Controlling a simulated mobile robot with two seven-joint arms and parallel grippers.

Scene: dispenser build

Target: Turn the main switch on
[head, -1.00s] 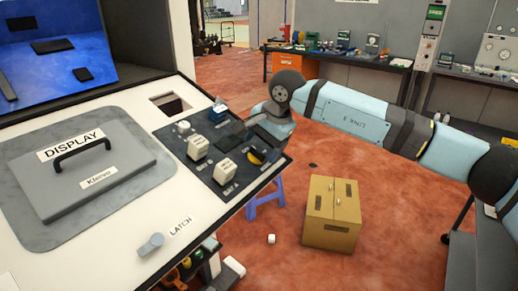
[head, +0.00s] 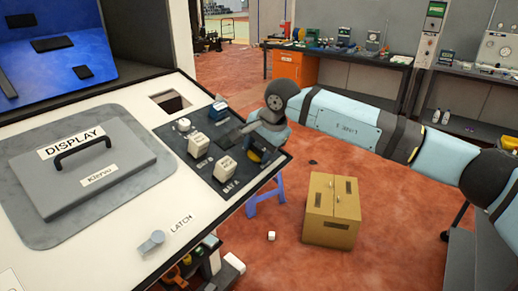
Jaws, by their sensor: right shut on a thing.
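The dark control panel (head: 205,175) lies at the right end of the white console top. A round yellow-and-black switch (head: 264,154), which looks like the main switch, sits at its right edge, partly hidden by my right gripper. My right gripper (head: 243,142) is low over the panel at this switch, shut on it. The fingertips are dark against the dark panel, so the exact contact and the switch's angle are hard to see. My left gripper is not in view.
White rocker-like blocks (head: 225,169) and a blue-and-white part (head: 219,110) stand on the panel close to the gripper. A square opening (head: 169,103) is behind it. The DISPLAY cover (head: 95,180) and LATCH knob (head: 151,242) are to the left. A cardboard box (head: 332,210) stands on the floor.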

